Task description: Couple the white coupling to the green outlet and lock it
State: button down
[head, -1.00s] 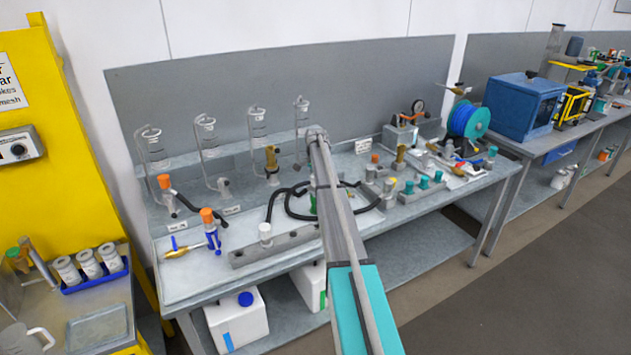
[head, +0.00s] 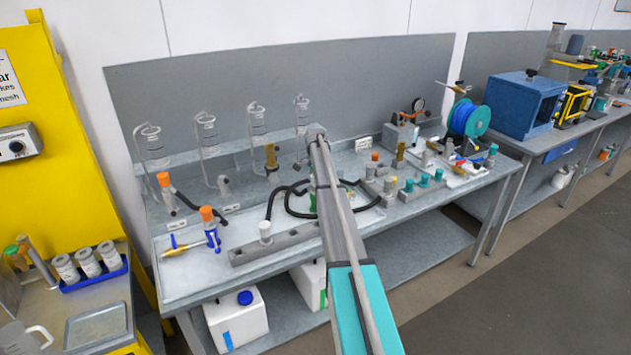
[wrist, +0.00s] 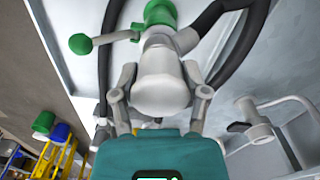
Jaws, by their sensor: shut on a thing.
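In the wrist view my gripper (wrist: 159,91) is shut on the white coupling (wrist: 160,78), a pale, rounded body between its two grey fingers. Green parts of the outlet (wrist: 160,13) show just beyond the coupling's far end. The two look in line and close together, but I cannot tell whether they are fully joined. A grey lever with a green knob (wrist: 80,43) sticks out to the left near that end. In the head view my arm covers the gripper and the coupling; only a sliver of green (head: 313,203) shows beside it.
Black hose (head: 270,207) loops over the bench around the work spot; it also runs close by on the right in the wrist view (wrist: 240,45). A grey rail with a white-capped fitting (head: 265,231) lies left of my arm. Glassware stands behind, and teal-topped fittings (head: 423,180) stand right.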

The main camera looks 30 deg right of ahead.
jog(key=shift+f, duration=0.3)
dwell(0.4)
grip_release()
jog(key=shift+c, duration=0.4)
jog(key=shift+r, duration=0.15)
notch_tip(320, 180, up, 10)
jog(key=p, duration=0.9)
jog(key=shift+p, duration=0.3)
